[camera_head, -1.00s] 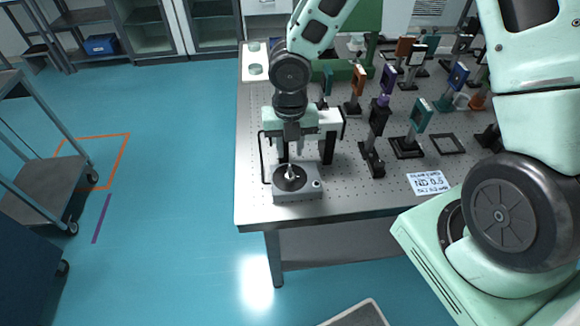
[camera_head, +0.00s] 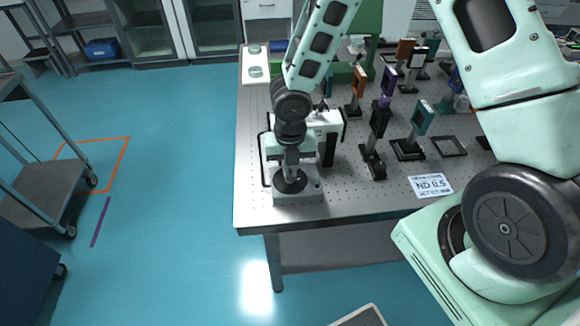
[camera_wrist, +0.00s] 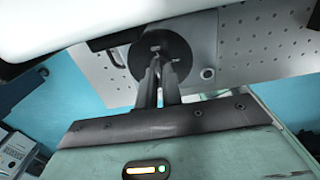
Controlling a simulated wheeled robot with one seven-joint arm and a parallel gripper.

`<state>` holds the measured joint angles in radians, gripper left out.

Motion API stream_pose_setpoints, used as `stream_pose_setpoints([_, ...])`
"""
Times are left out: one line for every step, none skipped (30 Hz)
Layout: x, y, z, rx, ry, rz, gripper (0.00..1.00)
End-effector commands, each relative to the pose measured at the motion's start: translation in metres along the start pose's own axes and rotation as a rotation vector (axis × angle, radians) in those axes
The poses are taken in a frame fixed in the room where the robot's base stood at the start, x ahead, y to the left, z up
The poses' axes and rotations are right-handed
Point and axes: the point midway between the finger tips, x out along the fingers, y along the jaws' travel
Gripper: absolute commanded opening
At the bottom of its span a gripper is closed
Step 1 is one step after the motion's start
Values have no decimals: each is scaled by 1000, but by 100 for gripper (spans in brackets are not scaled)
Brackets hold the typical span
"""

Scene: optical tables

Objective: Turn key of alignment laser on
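The alignment laser is a grey box (camera_head: 312,192) near the left front corner of the table, with a black round dial (camera_head: 279,186) on top. The dial also shows in the wrist view (camera_wrist: 177,45). The key stands upright on this dial and is mostly hidden behind my fingers. My gripper (camera_head: 291,178) points down right over the dial. In the wrist view my two fingers (camera_wrist: 160,68) reach to the dial's middle with a narrow gap between them. I cannot tell whether they press on the key.
Optics on posts (camera_head: 376,140) and an ND 0.5 card (camera_head: 430,186) are to the right on the perforated table (camera_head: 350,205).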

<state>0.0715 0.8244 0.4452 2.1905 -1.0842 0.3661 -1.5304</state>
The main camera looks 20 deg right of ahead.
Motion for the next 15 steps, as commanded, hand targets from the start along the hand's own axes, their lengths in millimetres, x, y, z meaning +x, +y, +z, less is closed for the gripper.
stream_pose_setpoints([0,0,0,0,0,0,0])
stream_pose_setpoints([0,0,0,1,0,0,0])
stream_pose_setpoints([0,0,0,2,0,0,0])
stream_pose_setpoints([0,0,0,3,0,0,0])
stream_pose_setpoints([0,0,0,6,0,0,0])
stream_pose_setpoints([0,0,0,11,0,-1,0])
stream_pose_setpoints([0,0,0,16,0,-1,0])
stream_pose_setpoints([0,0,0,23,0,-1,0])
stream_pose_setpoints([0,0,0,34,0,-1,0])
stream_pose_setpoints([0,0,0,45,0,-1,0])
stream_pose_setpoints([0,0,0,58,0,-1,0])
stream_pose_setpoints([0,0,0,77,0,-1,0])
stream_pose_setpoints([0,0,0,94,0,-1,0])
stream_pose_setpoints([0,0,0,111,0,-1,0])
stream_pose_setpoints([0,0,0,138,-1,-1,0])
